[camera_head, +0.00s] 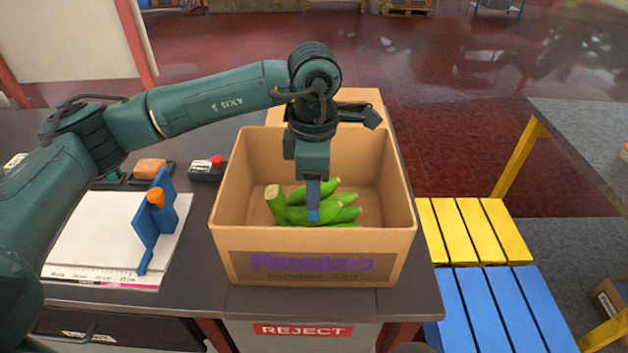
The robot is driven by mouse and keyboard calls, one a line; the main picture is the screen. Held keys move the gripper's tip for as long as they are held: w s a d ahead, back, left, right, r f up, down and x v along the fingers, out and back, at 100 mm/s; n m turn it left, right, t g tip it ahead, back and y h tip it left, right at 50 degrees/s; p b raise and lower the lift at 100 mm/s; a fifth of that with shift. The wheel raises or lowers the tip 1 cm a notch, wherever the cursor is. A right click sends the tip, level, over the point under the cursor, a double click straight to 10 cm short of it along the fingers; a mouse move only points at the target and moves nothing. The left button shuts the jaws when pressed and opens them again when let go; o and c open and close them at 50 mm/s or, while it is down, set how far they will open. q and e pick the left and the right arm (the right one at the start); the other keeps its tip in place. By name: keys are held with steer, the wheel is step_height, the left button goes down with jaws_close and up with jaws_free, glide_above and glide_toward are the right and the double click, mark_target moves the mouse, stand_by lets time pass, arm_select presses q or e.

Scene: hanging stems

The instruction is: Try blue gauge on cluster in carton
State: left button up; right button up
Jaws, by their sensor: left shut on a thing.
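The carton (230,200), an open brown cardboard box with purple print, stands on the dark bench. A cluster of green bananas (296,204) lies inside it. My left gripper (313,198) reaches straight down into the carton, over the middle of the cluster. It is shut on the blue gauge (313,216), of which only a small blue part shows at the fingertips, against the fruit. I cannot tell whether the gauge touches the fruit or sits just in front of it. My right gripper is out of view.
A blue stand with an orange part (152,220) stands on a white board (85,240) with a ruler edge. A box with a red button (207,168) is left of the carton. Yellow (470,232) and blue (495,305) slatted surfaces lie at right. A REJECT label is below.

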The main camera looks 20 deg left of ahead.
arm_select(q)
steer(key=shift+f+b, duration=0.55)
steer(key=shift+f, duration=0.15)
stand_by(0.8)
steer(key=shift+r+p, duration=2.35)
steer(key=shift+r, duration=2.05)
